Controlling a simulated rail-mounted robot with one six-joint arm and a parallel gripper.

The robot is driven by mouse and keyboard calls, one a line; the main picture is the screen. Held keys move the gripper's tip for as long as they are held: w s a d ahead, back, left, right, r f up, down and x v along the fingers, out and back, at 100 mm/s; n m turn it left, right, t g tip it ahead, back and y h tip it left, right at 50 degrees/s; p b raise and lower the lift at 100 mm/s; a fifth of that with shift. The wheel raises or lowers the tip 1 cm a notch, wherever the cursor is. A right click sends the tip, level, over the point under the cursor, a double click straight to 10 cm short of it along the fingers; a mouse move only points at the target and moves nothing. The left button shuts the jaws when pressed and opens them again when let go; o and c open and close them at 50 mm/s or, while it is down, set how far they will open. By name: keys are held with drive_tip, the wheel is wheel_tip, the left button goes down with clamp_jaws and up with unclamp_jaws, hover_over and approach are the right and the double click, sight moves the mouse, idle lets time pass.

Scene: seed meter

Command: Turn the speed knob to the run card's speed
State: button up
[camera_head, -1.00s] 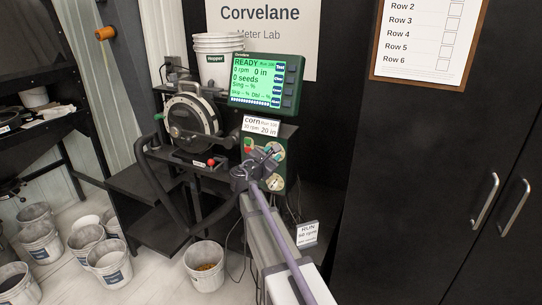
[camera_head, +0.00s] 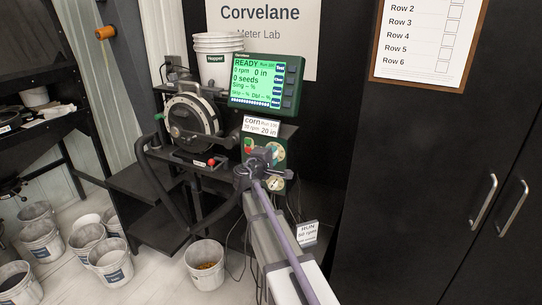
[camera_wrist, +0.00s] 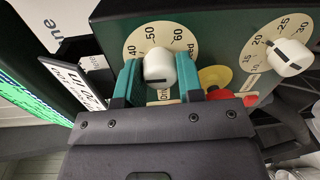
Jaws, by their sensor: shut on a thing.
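The knob in my gripper is white and round (camera_wrist: 159,66), on a cream dial (camera_wrist: 180,36) marked 40, 50 and 60, with partly hidden lettering at its right. My gripper (camera_wrist: 160,80) has its teal fingers on either side of this knob and is shut on it. A dark mark crosses the knob's lower face; which number it points to I cannot tell. In the head view my gripper (camera_head: 262,160) is at the green control panel (camera_head: 279,166) and covers part of it. The card above the panel (camera_head: 261,126) reads corn, apparently 30 rpm, 20 in.
A second white knob (camera_wrist: 289,58) sits close at the right on a dial marked up to 30. A red button (camera_wrist: 222,94) on yellow is near my right finger. The screen (camera_head: 257,80) reads READY, 0 rpm. A small RUN card (camera_head: 307,232) stands lower right.

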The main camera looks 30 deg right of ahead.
drive_tip(key=m, duration=0.6)
drive_tip(key=shift+s+m+t+y, duration=0.15)
drive_tip(key=shift+m+t+y, duration=0.15)
drive_tip(key=shift+m, duration=0.1)
drive_tip(key=m, duration=0.3)
drive_tip(key=shift+m+t, duration=0.4)
drive_tip(key=shift+m, duration=1.4)
drive_tip(key=o, duration=0.9)
drive_tip(key=v, duration=1)
drive_tip(key=shift+s+a+r, duration=0.1)
drive_tip(key=shift+s+a, duration=0.15)
drive_tip(key=shift+a, duration=0.05)
